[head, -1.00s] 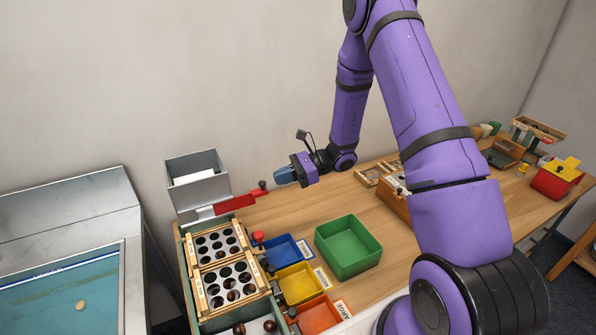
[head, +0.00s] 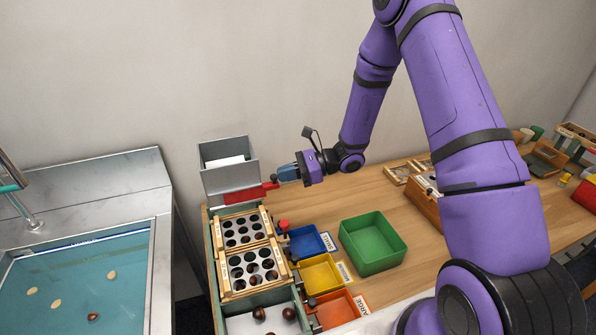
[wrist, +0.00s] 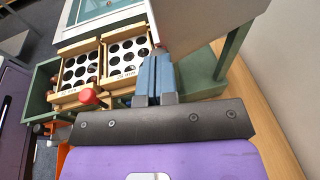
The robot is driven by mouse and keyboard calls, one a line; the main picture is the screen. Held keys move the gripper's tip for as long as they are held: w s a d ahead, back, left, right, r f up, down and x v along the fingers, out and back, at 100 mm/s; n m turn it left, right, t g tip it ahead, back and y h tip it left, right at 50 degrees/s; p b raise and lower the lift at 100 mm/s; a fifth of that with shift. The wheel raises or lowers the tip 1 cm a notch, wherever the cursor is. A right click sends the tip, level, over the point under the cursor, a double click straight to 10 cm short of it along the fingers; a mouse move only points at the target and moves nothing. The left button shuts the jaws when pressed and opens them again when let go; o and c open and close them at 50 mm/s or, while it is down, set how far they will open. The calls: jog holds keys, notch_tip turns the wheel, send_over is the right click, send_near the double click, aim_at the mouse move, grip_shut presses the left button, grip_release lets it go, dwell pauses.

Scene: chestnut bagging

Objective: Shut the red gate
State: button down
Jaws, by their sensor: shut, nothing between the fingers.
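The red gate (head: 238,195) is a flat red slide under the grey hopper (head: 229,180). In the wrist view my shut fingers (wrist: 154,78) reach towards the hopper's grey wall (wrist: 205,22). They hide most of the gate there.
Two wooden-framed hole plates (head: 242,229) sit below the hopper, with a red knob (head: 284,225) beside them. Blue (head: 306,241), yellow (head: 320,273) and orange (head: 335,310) bins stand right of them. A green bin (head: 373,262) stands on the table. A water basin is left.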

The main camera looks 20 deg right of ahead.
jog(key=shift+a, duration=0.35)
jog(key=v, duration=1.5)
jog(key=s+a+r+n+g+h, duration=0.2)
jog(key=s+r+n+h, duration=0.3)
jog(key=r, duration=0.4)
jog(key=s+a+r+n+g+h, duration=0.2)
jog(key=s+a+r+n, duration=0.1)
jog(key=s+r+n, duration=0.45)
jog(key=s+d+r+n+t+h, duration=0.2)
jog(key=s+r+n+t+h, duration=0.1)
jog(key=s+r, duration=0.3)
jog(key=s+d+r+n+t+h, duration=0.2)
jog(key=s+r+n+t+h, duration=0.1)
jog(key=s, duration=0.7)
jog(key=shift+s+d+r+n+t+h, duration=0.15)
jog(key=shift+s+r+n+t+h, duration=0.4)
jog(key=shift+r+h, duration=0.85)
jog(key=shift+w+r, duration=0.2)
